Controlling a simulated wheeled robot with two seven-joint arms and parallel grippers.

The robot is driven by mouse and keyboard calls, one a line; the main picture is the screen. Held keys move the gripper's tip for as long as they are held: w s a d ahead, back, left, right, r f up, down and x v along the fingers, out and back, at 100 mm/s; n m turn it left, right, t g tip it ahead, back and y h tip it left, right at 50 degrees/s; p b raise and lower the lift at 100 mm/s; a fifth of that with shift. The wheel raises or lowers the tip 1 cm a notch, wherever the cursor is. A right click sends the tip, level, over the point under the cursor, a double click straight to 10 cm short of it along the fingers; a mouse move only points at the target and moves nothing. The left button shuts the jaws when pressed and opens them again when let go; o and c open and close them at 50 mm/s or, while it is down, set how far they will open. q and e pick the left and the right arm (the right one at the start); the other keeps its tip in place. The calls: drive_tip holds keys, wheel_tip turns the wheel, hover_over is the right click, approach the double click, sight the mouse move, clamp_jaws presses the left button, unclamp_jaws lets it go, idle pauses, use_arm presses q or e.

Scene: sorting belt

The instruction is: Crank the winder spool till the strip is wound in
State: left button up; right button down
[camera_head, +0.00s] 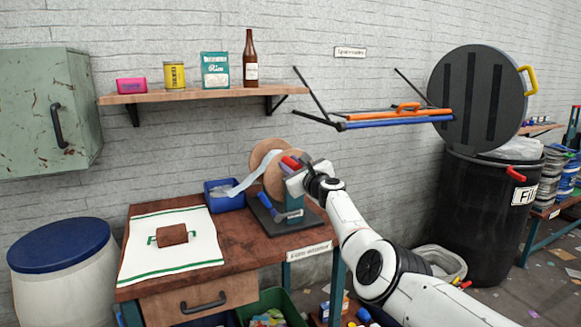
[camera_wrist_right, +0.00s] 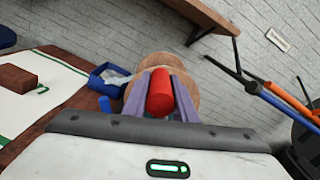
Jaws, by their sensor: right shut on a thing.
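The winder spool (camera_head: 268,160) has brown round flanges and stands on a dark base (camera_head: 262,212) at the right end of the wooden table. A pale strip (camera_head: 238,186) runs from the spool down into a blue bin (camera_head: 226,201). My right gripper (camera_head: 297,167) is at the spool's near side, shut on the red crank handle (camera_wrist_right: 160,92). In the right wrist view the handle lies between the two purple-grey fingers, with the spool (camera_wrist_right: 172,64) behind it. A blue-handled part (camera_head: 266,203) sits on the base, below the spool. My left gripper is not in view.
A white towel (camera_head: 150,262) with a brown block (camera_head: 172,235) lies on the table's left part. A shelf (camera_head: 200,95) with several goods hangs above. A black bin (camera_head: 480,220) stands to the right, and a blue-lidded drum (camera_head: 58,245) to the left.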

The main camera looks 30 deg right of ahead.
drive_tip(key=shift+f, duration=0.1)
idle(0.4)
drive_tip(key=c, duration=1.5)
unclamp_jaws()
drive_tip(key=shift+o, duration=0.2)
drive_tip(key=shift+s+d, duration=0.15)
drive_tip(key=shift+s+p, duration=0.15)
drive_tip(key=shift+p, duration=0.15)
drive_tip(key=shift+s+p, duration=0.55)
drive_tip(key=shift+s, duration=0.25)
drive_tip(key=s+a+p, duration=0.1)
drive_tip(key=s+p, duration=0.1)
drive_tip(key=s, duration=0.6)
drive_tip(key=shift+a, duration=0.25)
